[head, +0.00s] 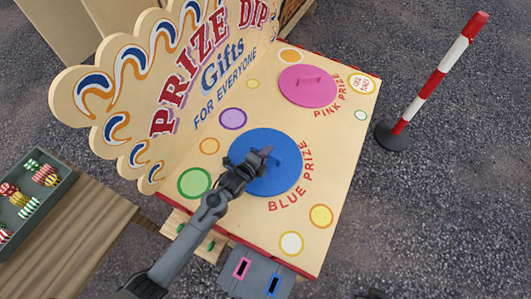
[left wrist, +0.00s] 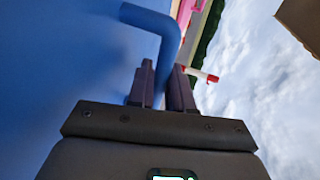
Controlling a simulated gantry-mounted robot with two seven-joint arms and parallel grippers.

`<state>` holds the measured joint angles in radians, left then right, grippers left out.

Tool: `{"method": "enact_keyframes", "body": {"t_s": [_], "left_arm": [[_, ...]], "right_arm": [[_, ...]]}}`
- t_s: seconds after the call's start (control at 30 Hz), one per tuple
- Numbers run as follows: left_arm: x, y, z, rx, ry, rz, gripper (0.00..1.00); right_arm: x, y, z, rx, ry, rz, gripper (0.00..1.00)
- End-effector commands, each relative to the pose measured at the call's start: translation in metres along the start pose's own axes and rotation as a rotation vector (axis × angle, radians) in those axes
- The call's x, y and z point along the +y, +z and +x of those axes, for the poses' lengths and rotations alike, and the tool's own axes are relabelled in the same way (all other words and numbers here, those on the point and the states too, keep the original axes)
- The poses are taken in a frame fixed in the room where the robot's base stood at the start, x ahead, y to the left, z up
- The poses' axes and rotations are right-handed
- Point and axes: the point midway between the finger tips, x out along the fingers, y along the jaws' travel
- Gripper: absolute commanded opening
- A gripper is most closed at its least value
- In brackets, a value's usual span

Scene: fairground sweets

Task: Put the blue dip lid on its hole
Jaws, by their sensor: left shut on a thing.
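The blue dip lid (head: 283,178) is a round blue disc with a bar handle, over the board beside the "BLUE PRIZE" lettering. My left gripper (head: 264,153) is shut on its handle. In the left wrist view the bent blue handle (left wrist: 160,22) runs down between the two fingers (left wrist: 161,88), and the blue lid face (left wrist: 55,60) fills the left side. The blue hole is hidden under the lid; whether the lid rests flush or hovers slightly I cannot tell. My right gripper is not in view.
A pink lid (head: 308,92) lies farther back on the board. The "PRIZE DIP" sign (head: 185,90) stands along the left side. A grey box (head: 257,271) with pink and blue slots is at the front. A sweets tray (head: 62,186) is left; a striped post (head: 440,80) stands right.

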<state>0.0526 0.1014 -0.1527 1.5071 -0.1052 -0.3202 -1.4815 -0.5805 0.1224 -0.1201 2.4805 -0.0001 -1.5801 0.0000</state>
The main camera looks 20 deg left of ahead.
Motion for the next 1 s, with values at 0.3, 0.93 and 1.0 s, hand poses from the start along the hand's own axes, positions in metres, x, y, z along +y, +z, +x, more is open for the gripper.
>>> {"method": "enact_keyframes", "body": {"t_s": [0.3, 0.93, 1.0], "left_arm": [[0.003, 0.000, 0.002, 0.000, -0.003, 0.000, 0.00], [0.010, 0.001, 0.004, 0.000, -0.003, 0.000, 0.00], [0.010, 0.001, 0.004, 0.000, -0.003, 0.000, 0.00]], "right_arm": [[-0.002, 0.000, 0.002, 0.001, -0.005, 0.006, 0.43], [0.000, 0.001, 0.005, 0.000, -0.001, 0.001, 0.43], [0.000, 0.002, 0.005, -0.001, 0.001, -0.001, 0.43]]}}
